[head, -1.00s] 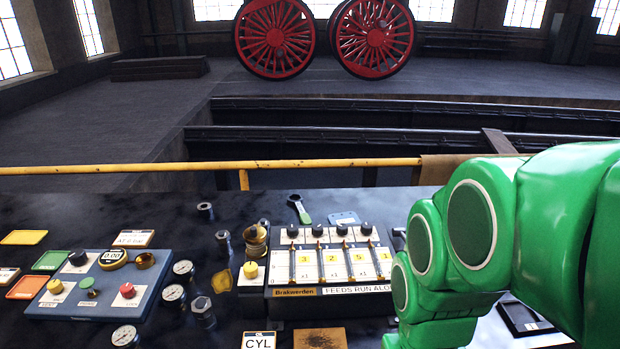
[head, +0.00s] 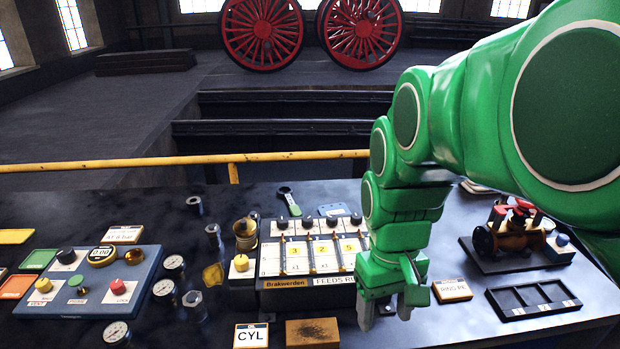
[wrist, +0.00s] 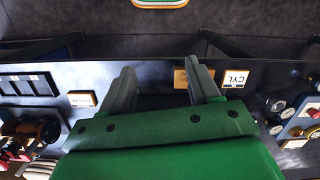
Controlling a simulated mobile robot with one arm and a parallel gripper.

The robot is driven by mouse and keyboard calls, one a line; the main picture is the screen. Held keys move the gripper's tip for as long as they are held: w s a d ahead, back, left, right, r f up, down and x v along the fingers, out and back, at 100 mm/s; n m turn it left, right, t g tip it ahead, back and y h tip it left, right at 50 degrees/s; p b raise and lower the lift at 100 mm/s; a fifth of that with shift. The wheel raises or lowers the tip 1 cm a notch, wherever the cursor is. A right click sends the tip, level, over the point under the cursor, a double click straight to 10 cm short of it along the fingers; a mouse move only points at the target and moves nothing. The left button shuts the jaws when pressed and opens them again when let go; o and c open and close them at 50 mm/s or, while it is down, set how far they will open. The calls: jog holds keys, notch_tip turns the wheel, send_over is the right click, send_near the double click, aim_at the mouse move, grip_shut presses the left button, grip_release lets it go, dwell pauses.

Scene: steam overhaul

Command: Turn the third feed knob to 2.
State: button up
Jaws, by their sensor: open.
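The feed box (head: 268,283) stands on the bench in the head view, with a row of black knobs along its top edge and yellow number cards below. The third feed knob (head: 331,221), counted from the left, is visible, but its exact setting is too small to read. The card below it seems to show 5. My green gripper (head: 386,312) is open and empty, pointing down in front of the box's right end, apart from the knobs. My arm hides that right end. In the wrist view the gripper (wrist: 162,82) shows two spread fingers with nothing between.
A CYL card (head: 251,336) and a brown pad (head: 312,333) lie in front of the box. A blue control panel (head: 140,290) is at left. A black tray (head: 533,299) and a red-topped valve (head: 510,235) are at right. A yellow rail (head: 130,163) runs behind.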

jog(key=w+r+n, duration=0.1)
jog(key=w+n, duration=0.3)
jog(key=w, duration=1.6)
jog(key=n+t, duration=0.1)
jog(key=n, duration=0.3)
send_over(332, 217)
notch_tip(332, 217, down, 4)
jog(key=shift+s+f, duration=0.1)
jog(key=shift+f, duration=4.1)
jog(key=c, duration=1)
jog(key=shift+c, duration=0.2)
